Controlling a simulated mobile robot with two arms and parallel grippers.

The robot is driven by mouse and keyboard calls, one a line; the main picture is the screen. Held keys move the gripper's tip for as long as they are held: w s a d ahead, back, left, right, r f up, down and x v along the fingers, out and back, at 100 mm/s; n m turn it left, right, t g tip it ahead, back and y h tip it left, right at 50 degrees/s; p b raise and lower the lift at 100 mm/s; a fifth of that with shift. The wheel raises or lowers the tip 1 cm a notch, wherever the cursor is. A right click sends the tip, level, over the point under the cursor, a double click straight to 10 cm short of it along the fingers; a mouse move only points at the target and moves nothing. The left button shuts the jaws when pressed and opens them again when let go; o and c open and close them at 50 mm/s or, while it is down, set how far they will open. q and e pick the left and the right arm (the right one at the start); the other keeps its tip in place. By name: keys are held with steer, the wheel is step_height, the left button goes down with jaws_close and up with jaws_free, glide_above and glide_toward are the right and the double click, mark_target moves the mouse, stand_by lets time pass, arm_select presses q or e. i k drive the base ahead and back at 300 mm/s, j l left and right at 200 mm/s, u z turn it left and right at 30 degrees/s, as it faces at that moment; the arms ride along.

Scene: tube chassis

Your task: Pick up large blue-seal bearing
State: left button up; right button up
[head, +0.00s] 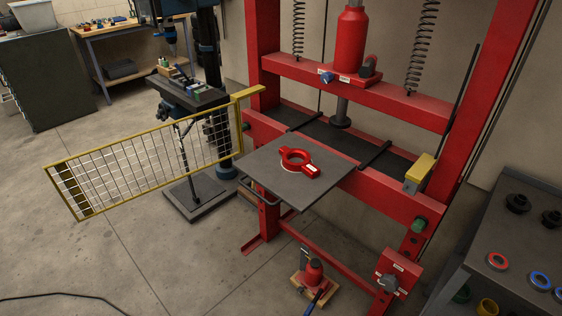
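A ring-shaped bearing with a blue seal (540,281) lies flat on the grey bench at the lower right. A second blue ring (558,294) sits beside it, cut off by the right edge, so I cannot tell which of the two is larger. A similar ring with a red seal (497,261) lies to their left on the same bench. Neither of my grippers is in view.
The grey bench (480,235) also holds black stepped parts (516,202) at its back. A red press frame (371,91) stands left of it, with a grey plate (265,170) bearing a red two-lobed holder (297,160). A yellow mesh guard (135,165) swings out left.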

mark_target(532, 276)
steer(key=z, duration=1.75)
steer(key=i+l+u, duration=0.25)
steer(key=l, duration=0.35)
steer(key=i+l+u, duration=0.15)
steer(key=i+l, duration=0.15)
steer(key=i+l+u, duration=0.15)
steer(key=l, duration=0.25)
steer(key=i+l+u, duration=0.1)
steer(key=l, duration=0.25)
